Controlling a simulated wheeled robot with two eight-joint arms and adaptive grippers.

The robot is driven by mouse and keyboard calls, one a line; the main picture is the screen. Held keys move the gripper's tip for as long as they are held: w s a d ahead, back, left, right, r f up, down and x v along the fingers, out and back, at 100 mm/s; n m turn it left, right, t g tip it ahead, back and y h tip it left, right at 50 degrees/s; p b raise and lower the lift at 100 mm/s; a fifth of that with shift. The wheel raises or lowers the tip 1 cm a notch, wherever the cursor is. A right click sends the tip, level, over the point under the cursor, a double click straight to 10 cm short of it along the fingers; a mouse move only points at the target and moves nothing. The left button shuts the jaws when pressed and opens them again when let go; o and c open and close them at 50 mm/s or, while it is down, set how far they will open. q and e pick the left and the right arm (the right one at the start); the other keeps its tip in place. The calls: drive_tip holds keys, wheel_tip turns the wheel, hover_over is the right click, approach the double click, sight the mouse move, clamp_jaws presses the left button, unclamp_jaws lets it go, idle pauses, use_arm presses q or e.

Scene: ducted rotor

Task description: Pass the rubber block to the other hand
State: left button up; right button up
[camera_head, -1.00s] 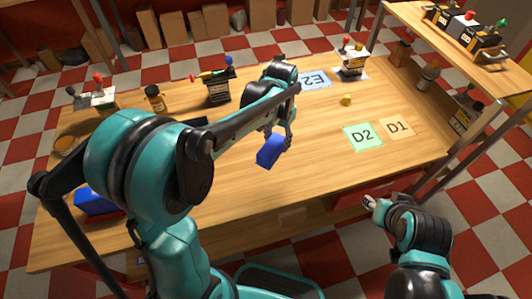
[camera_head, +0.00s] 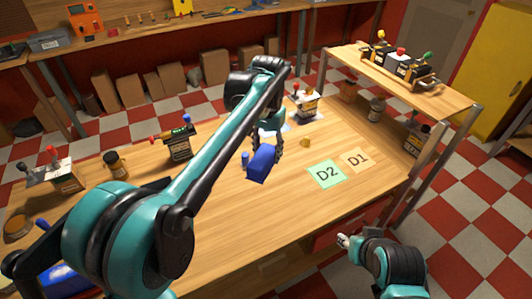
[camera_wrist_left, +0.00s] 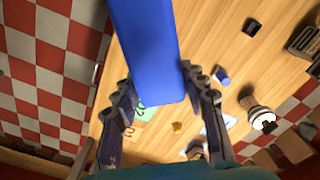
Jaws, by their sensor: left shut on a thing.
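The rubber block is taken to be the blue block (camera_head: 261,164), held above the middle of the table. My left gripper (camera_head: 274,147) is shut on it from behind. In the left wrist view the blue block (camera_wrist_left: 148,55) sits between the two fingers of the left gripper (camera_wrist_left: 160,88) and reaches out of the top of the picture. My right gripper (camera_head: 344,241) is low in front of the table's front edge, apart from the block. It is too small to tell if its fingers are open.
A green D2 mat (camera_head: 325,173) and an orange D1 mat (camera_head: 357,160) lie right of the block. A small yellow piece (camera_head: 304,142) and a small blue cylinder (camera_wrist_left: 221,76) are nearby. A raised shelf (camera_head: 400,85) stands at right. Bottles and switch boxes line the back.

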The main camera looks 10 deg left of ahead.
use_arm(q)
drive_tip(key=shift+n, duration=0.9)
drive_tip(key=shift+s+f, duration=0.1)
drive_tip(key=shift+f, duration=0.1)
drive_tip(key=s+d+f+m, duration=0.45)
drive_tip(key=s+f, duration=0.25)
drive_tip(key=f, duration=0.4)
drive_tip(key=w+f+m, duration=0.5)
drive_tip(key=w+f, duration=0.1)
drive_tip(key=w, duration=0.1)
drive_tip(key=s+a+r+n, duration=0.3)
drive_tip(key=r+n, duration=0.1)
drive_tip(key=r, duration=0.2)
drive_tip(key=s+a+r+n, duration=0.3)
drive_tip(key=s+r+n, duration=0.1)
drive_tip(key=r, duration=0.1)
drive_tip(key=w+d+n, duration=0.4)
drive_tip(key=w+d, duration=0.4)
drive_tip(key=w, duration=0.2)
drive_tip(key=s+a+f+m, duration=0.2)
drive_tip(key=f+m, duration=0.3)
drive_tip(key=m, duration=0.3)
drive_tip(key=s+a+f+m, duration=0.2)
drive_tip(key=f+m, duration=0.4)
drive_tip(key=m, duration=0.3)
